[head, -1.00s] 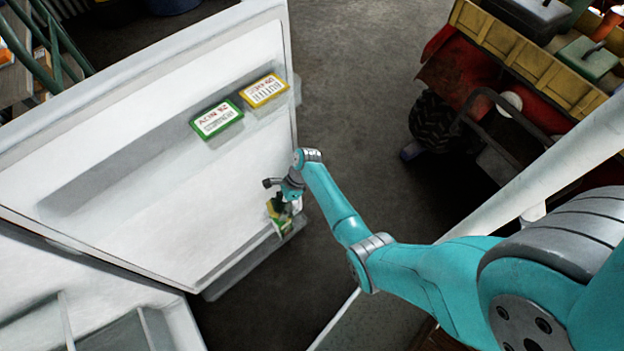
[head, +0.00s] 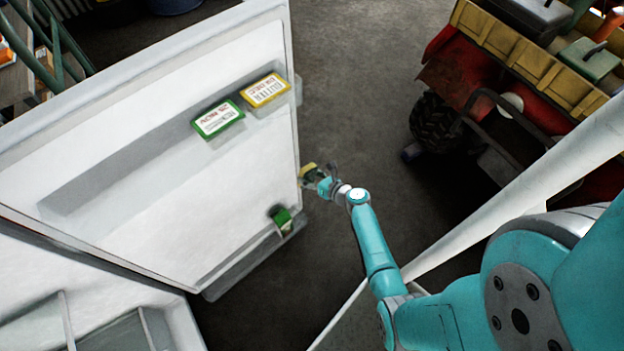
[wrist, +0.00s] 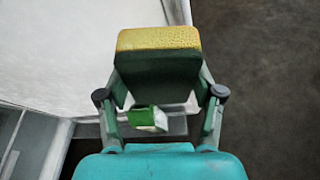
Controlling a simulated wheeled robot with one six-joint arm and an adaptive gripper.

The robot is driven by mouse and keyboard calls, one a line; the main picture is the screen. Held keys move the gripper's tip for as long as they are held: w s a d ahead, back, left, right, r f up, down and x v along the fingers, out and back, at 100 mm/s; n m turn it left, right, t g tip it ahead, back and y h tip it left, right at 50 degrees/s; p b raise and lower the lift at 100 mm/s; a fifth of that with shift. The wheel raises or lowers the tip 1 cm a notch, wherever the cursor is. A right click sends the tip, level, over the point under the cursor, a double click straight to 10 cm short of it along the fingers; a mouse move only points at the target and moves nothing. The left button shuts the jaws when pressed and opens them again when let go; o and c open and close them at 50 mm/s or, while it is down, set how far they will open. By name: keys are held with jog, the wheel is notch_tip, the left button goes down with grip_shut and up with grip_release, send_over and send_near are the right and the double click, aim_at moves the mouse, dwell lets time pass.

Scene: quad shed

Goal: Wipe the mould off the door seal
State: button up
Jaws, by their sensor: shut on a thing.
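The open white fridge door (head: 170,150) fills the left of the head view, its inner face toward me. Its grey edge strip (head: 293,90) runs down the right side; I cannot make out mould on it at this size. My gripper (head: 318,175) is beside the lower part of that right edge. It is shut on a sponge (head: 308,172) with a yellow face. In the wrist view the yellow sponge (wrist: 158,40) sits between my fingers, in front of the door's edge. I cannot tell whether the sponge touches the seal.
A green and white carton (head: 283,218) stands in the door's lower shelf. A green-edged box (head: 217,119) and a yellow-edged box (head: 265,90) sit in the upper shelf. A red and yellow vehicle (head: 500,90) stands at the right. Dark floor (head: 350,80) lies clear between.

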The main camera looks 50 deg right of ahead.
aim_at(291, 161)
jog(key=shift+w+d, duration=0.2)
jog(key=shift+w, duration=2.05)
jog(key=shift+w+d, duration=0.15)
jog(key=shift+w, duration=1.25)
jog(key=shift+s+d, duration=0.15)
jog(key=shift+d, duration=0.85)
jog(key=shift+s+d, duration=0.1)
jog(key=shift+d, duration=0.85)
jog(key=shift+w, duration=0.1)
jog(key=shift+w+a, duration=0.15)
jog(key=shift+a, duration=0.6)
jog(key=shift+w+a, duration=0.1)
jog(key=shift+a, duration=0.6)
jog(key=shift+w+a+r, duration=0.1)
jog(key=shift+w+a, duration=0.05)
jog(key=shift+a, duration=0.4)
jog(key=shift+c, duration=0.3)
